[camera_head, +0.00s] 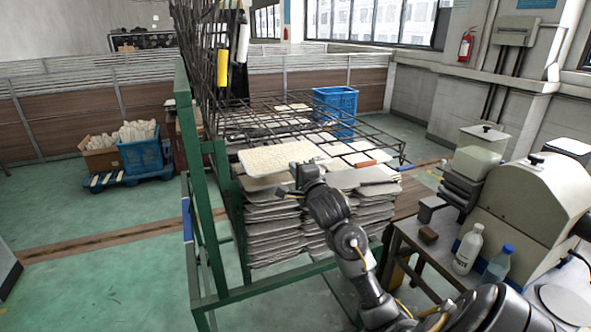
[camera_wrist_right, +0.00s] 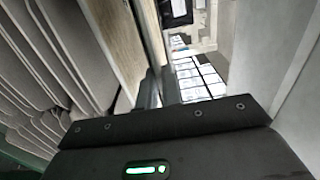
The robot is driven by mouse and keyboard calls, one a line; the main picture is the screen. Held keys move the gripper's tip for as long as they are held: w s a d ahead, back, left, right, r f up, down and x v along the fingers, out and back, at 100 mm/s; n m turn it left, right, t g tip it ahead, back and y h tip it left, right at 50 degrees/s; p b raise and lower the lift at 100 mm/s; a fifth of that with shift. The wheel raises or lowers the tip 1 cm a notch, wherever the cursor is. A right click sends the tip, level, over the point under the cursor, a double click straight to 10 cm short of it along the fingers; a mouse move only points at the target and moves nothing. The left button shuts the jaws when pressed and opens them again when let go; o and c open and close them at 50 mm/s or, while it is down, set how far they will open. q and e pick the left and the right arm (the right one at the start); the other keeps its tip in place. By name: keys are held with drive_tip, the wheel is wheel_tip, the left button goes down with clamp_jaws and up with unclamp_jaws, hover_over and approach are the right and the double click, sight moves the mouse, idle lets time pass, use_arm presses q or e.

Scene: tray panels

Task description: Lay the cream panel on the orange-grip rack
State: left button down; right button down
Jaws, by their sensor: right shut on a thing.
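The cream panel (camera_head: 272,158), pale and speckled, is at the front left of the rack area, above the stacks of grey panels. My right gripper (camera_head: 299,180) is shut on its front right edge. In the right wrist view the panel (camera_wrist_right: 116,38) shows as a beige strip beside the dark fingers (camera_wrist_right: 152,88). An orange grip (camera_head: 366,164) shows on a lowered wire rack (camera_head: 385,140) to the right of the panel. Whether the panel touches anything below cannot be told. My left gripper is not in view.
A green frame (camera_head: 188,170) stands left of the panel, with raised wire racks (camera_head: 212,50) above it. Stacks of grey panels (camera_head: 270,225) sit below. A side table with a white bottle (camera_head: 467,250) and a machine (camera_head: 530,205) stands at the right. A blue crate (camera_head: 336,105) is behind.

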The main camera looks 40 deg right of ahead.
drive_tip(key=shift+f, duration=0.3)
idle(0.6)
drive_tip(key=c, duration=1.5)
unclamp_jaws()
drive_tip(key=shift+f, duration=0.4)
drive_tip(key=shift+s+p, duration=0.15)
drive_tip(key=shift+p, duration=0.2)
drive_tip(key=p+v, duration=0.3)
drive_tip(key=v, duration=0.3)
drive_tip(key=shift+s+a+p, duration=0.2)
drive_tip(key=shift+s+p, duration=0.15)
drive_tip(key=shift+p, duration=0.05)
idle(0.5)
